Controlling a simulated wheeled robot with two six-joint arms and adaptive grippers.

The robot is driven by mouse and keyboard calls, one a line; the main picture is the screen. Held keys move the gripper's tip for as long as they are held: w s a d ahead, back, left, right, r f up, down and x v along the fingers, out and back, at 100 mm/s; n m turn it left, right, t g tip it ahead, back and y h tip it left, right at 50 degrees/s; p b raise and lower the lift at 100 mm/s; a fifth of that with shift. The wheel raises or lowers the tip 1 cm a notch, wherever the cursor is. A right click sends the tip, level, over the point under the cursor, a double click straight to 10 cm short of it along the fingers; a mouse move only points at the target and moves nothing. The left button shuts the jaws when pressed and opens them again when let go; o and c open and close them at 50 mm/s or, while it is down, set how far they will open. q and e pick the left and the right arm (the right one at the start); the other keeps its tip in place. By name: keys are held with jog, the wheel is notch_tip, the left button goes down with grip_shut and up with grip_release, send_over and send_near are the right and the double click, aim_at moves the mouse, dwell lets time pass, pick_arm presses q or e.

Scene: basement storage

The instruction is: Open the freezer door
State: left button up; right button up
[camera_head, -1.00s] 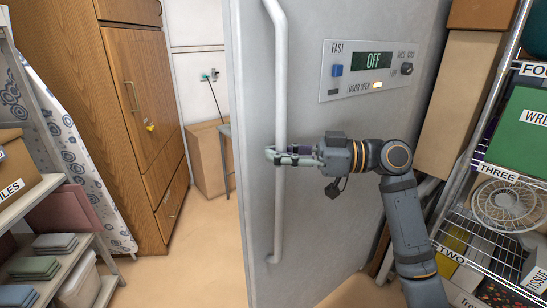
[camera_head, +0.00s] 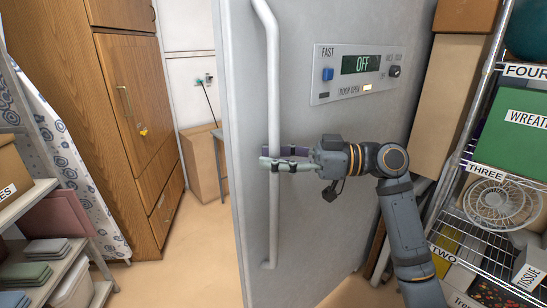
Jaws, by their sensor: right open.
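The freezer door (camera_head: 325,225) is a tall grey slab in the middle of the head view. A long vertical light bar handle (camera_head: 274,90) runs along its left side. A control panel (camera_head: 359,72) on it reads OFF, and a pale light glows beside the words DOOR OPEN. No gap or interior shows, so I cannot tell how far the door stands open. My right gripper (camera_head: 272,157) is open at the handle's middle, with the light finger across the front and the dark finger partly behind. I cannot tell whether they touch it. My left gripper is not in view.
A wooden cabinet (camera_head: 125,110) stands behind at left, with a cardboard box (camera_head: 203,165) beside it. A shelf with folded cloths (camera_head: 43,250) is at the left edge. A wire rack (camera_head: 487,235) with a fan and boxes crowds the right. Bare floor (camera_head: 195,250) lies left of the door.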

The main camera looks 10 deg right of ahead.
jog(key=shift+s+a, duration=0.1)
jog(key=shift+a, duration=0.1)
jog(key=v, duration=1.2)
